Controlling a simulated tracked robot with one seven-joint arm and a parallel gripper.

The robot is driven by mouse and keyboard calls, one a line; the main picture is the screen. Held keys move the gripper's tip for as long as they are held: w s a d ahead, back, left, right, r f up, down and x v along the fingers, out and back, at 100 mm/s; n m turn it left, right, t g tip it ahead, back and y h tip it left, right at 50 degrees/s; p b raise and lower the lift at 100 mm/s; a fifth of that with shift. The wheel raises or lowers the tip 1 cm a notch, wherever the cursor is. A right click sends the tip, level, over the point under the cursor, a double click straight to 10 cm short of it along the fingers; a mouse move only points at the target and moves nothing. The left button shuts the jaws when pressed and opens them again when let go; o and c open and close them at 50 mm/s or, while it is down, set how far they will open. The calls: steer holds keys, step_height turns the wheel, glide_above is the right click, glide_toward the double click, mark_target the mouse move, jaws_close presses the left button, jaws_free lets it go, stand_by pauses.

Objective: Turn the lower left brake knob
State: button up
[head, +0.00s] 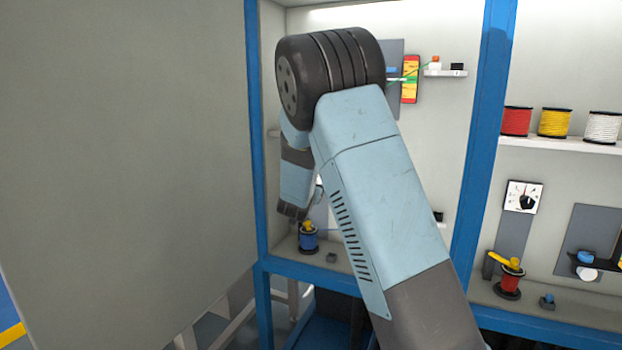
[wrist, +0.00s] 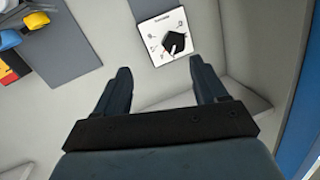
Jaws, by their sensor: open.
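A black knob (wrist: 175,43) sits on a white square dial plate (wrist: 151,30) with marks around it, at the top centre of the wrist view. My gripper (wrist: 160,72) is open and empty. Its two dark fingers point toward the plate, and the knob shows beyond the gap between them, a little nearer the right finger. I see no contact with the knob. In the head view, my arm covers most of the left bay, so this knob cannot be made out there.
A blue spool (head: 308,241) with a yellow piece on top stands below my arm on the left bay's shelf. Blue frame posts (head: 483,130) border the bay. To the right are another dial (head: 523,197), a red spool (head: 509,281) and a shelf of coloured spools.

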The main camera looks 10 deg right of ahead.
steer(key=w+a+f+t+h, duration=0.2)
steer(key=a+f+t+h, duration=0.15)
steer(key=f+h, duration=0.25)
steer(key=shift+g, duration=0.35)
steer(key=x, duration=1.3)
steer(key=shift+w+a+r, duration=0.2)
steer(key=shift+w+r, duration=0.05)
steer(key=shift+r, duration=0.05)
steer(key=shift+a+m, duration=0.1)
steer(key=shift+m, duration=0.2)
steer(key=c, duration=1)
